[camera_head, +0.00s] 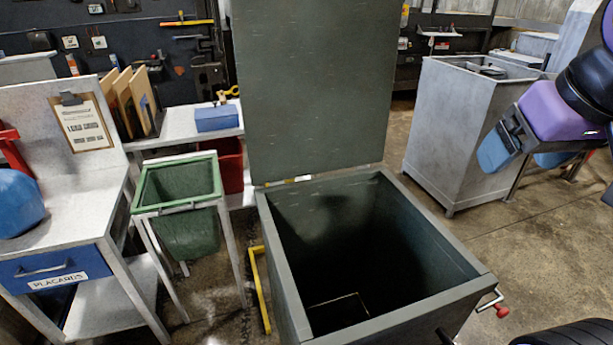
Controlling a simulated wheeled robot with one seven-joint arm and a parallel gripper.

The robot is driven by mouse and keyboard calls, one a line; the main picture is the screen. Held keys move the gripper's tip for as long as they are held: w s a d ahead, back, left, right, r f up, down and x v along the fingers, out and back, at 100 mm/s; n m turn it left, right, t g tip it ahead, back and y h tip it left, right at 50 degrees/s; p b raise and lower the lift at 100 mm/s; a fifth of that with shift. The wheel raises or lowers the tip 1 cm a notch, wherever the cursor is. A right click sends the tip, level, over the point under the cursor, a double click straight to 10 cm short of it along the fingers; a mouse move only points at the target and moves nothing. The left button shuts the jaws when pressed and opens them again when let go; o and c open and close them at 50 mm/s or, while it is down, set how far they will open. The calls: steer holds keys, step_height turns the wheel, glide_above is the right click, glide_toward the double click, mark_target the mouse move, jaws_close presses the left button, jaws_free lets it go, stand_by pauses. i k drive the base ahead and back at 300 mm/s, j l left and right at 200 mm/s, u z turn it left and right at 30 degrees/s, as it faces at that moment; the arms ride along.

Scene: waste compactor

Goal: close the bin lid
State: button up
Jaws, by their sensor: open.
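The bin (436,233) is a dark grey-green, square metal box in the lower middle, open at the top and dark inside. Its lid (315,85) is a flat panel of the same colour, standing upright at the bin's back edge, so the bin is open. The lid's top runs out of view. My gripper (522,157) is at the right, with a purple body and blue fingers. It is open and empty, up to the right of the bin, and apart from both the lid and the bin.
A lever with a red knob (502,311) sticks out at the bin's front right corner. A yellow bar (256,280) stands along its left side. A green-lined stand (178,183) and a desk with a blue drawer (55,265) are left. A grey metal cabinet (450,135) stands behind right.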

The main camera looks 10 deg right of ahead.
mark_target(320, 93)
steer(key=k+l+z, duration=0.15)
steer(key=k, duration=0.55)
steer(key=k+z, duration=0.1)
steer(key=z, duration=1.35)
steer(key=i+l+z, duration=0.2)
steer(key=i+z, duration=0.2)
steer(key=i, duration=0.15)
steer(key=i+z, duration=0.35)
steer(key=i, duration=0.2)
steer(key=i+u, duration=0.4)
steer(key=i, duration=0.15)
steer(key=i+u, duration=0.45)
steer(key=i+l+u, duration=0.4)
steer(key=i, duration=0.2)
steer(key=i+j+u, duration=0.25)
steer(key=i+u, duration=0.15)
steer(key=i, duration=0.2)
steer(key=i+j+u, duration=0.1)
steer(key=i+u, duration=0.35)
steer(key=i, duration=0.15)
steer(key=i+l+u, duration=0.15)
steer(key=i+u, duration=0.25)
steer(key=i, duration=0.2)
steer(key=i+l+u, duration=0.1)
steer(key=i+u, duration=0.4)
steer(key=i+l+u, duration=0.25)
steer(key=i+u, duration=0.25)
steer(key=k, duration=0.05)
